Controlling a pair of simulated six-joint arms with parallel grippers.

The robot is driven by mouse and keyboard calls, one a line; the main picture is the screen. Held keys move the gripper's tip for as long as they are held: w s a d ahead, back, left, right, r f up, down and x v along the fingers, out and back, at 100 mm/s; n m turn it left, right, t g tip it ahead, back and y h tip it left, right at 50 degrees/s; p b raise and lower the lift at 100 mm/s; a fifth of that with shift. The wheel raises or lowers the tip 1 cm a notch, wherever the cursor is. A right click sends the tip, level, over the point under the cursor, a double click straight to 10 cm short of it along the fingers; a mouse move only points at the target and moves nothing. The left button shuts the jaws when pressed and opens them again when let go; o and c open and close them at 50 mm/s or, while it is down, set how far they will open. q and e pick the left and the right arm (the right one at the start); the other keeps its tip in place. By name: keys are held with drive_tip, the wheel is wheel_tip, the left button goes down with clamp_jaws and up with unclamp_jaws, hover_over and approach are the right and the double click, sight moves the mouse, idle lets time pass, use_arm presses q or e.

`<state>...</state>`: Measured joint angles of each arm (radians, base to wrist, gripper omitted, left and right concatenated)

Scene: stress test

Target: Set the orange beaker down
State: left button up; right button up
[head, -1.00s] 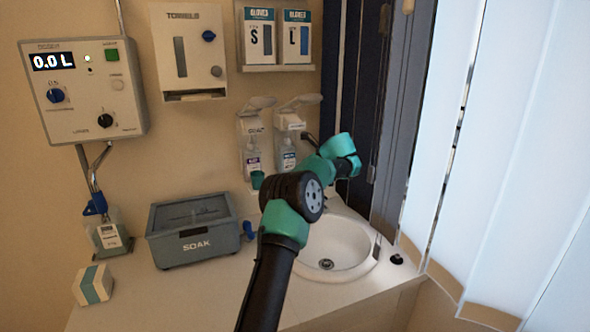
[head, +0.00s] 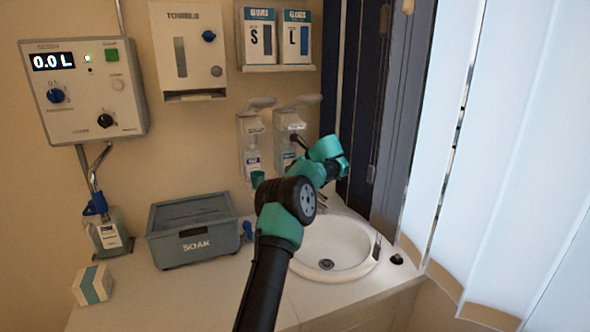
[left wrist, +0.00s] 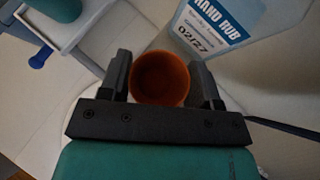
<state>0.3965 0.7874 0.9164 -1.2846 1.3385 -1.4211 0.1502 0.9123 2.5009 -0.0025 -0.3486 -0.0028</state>
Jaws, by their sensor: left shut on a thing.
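The orange beaker (left wrist: 160,80) is seen from above in the left wrist view, with its round mouth facing the camera. My left gripper (left wrist: 160,70) is shut on it, with one dark finger on each side. In the head view my left arm reaches up from the bottom to the dispensers, and its gripper end (head: 302,143) is small and partly hidden. The beaker cannot be made out in the head view. The wrist view does not show whether its base touches anything. My right gripper is in neither view.
A hand rub bottle (left wrist: 228,35) stands close beside the beaker. A green cup (head: 257,178) stands below the soap dispenser (head: 252,140). The grey SOAK box (head: 195,245) with a blue tap (head: 248,230) is to the left, the sink (head: 345,250) to the right.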

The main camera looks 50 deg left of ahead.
use_arm(q)
drive_tip(key=shift+f, duration=0.1)
drive_tip(key=o, duration=0.9)
drive_tip(key=v, duration=1.2)
drive_tip(key=shift+a, duration=0.1)
